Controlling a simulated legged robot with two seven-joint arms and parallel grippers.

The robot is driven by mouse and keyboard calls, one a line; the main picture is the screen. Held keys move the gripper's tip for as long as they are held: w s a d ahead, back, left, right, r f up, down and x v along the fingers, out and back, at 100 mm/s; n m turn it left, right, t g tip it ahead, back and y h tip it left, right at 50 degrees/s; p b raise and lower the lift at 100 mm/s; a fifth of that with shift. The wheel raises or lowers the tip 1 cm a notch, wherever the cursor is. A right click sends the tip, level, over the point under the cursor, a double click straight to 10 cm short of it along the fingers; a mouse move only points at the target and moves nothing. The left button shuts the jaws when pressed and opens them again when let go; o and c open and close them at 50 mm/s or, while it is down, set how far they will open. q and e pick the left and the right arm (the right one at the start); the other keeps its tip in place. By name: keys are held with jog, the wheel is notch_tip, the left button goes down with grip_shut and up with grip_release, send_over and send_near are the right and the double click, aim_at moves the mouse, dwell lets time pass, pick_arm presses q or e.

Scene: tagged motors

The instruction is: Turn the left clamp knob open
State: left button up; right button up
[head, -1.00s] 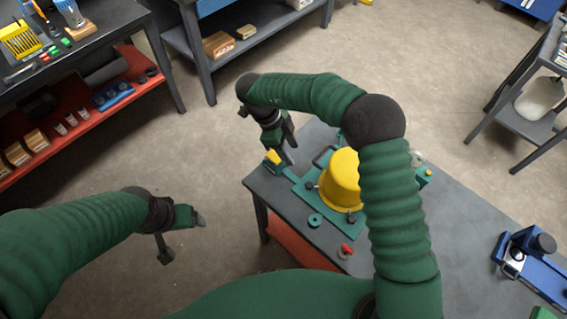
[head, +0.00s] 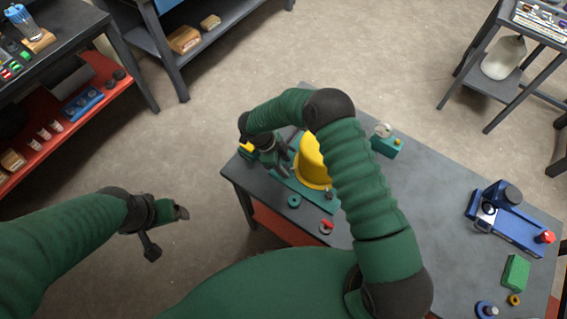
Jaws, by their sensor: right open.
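A yellow motor housing (head: 313,163) stands on a green base plate (head: 305,191) on the grey table. A small dark knob (head: 328,194) shows at the plate's near right corner. Another knob, at the plate's left part, cannot be made out; my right gripper covers that area. My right gripper (head: 284,164) is open, pointing down over the left part of the plate, just left of the housing. Whether it touches anything there cannot be told. My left gripper (head: 168,231) is open and empty over the floor, left of the table.
On the grey table (head: 430,218) are a green ring (head: 294,201), a red-topped part (head: 326,226), a green block with a gauge (head: 387,143) and a blue fixture (head: 507,218). The middle right is clear.

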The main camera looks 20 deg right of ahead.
jog(key=shift+w+d+f, duration=0.1)
jog(key=shift+d, duration=0.1)
jog(key=shift+c, duration=1.6)
jog(key=shift+a, duration=0.5)
grip_shut()
jog(key=shift+d, duration=0.15)
